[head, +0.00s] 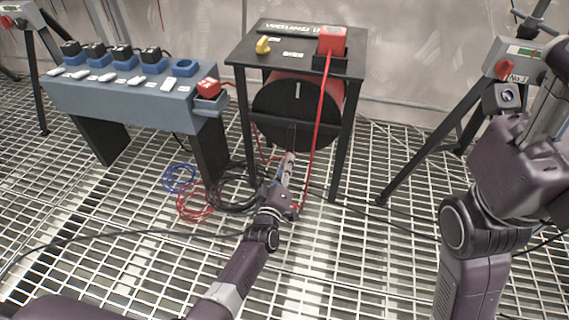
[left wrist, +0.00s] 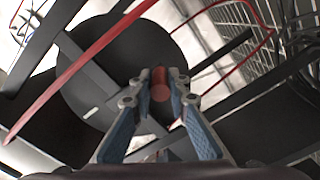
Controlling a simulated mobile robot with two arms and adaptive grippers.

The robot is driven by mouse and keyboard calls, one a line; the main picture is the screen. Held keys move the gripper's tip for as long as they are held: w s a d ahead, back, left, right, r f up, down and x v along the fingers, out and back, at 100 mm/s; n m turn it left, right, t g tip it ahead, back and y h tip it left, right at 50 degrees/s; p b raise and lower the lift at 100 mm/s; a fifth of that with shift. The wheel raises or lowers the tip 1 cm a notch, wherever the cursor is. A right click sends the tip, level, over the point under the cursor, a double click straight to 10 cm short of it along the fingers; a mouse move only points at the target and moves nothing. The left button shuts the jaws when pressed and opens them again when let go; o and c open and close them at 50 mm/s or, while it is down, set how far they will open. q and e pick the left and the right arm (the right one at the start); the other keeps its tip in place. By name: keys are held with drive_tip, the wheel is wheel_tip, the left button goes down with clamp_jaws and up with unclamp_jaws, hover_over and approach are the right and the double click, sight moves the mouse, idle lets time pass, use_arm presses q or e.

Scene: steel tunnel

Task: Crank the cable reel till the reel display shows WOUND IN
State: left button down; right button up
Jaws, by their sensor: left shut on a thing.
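The cable reel (head: 297,110) is a black disc with a red drum behind it, mounted under a black frame table (head: 300,55). A white mark shows near the top of its face. The left wrist view shows the black disc (left wrist: 150,60) close up. My left gripper (head: 289,160) is at the lower front of the reel. In the left wrist view its fingers are shut on a red round crank handle (left wrist: 160,84). My right gripper is out of view.
A red cable (head: 319,130) runs from a red plug box (head: 333,42) past the reel. A yellow knob (head: 263,45) is on the table top. A blue-grey socket bench (head: 140,95) stands left, a tripod (head: 440,130) right. Coiled cables (head: 195,200) lie on the grating.

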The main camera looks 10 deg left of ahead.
use_arm(q)
drive_tip(key=shift+d+f, duration=0.1)
drive_tip(key=c, duration=1.8)
unclamp_jaws()
drive_tip(key=shift+c, duration=0.2)
drive_tip(key=s, duration=0.7)
drive_tip(key=shift+s, duration=0.3)
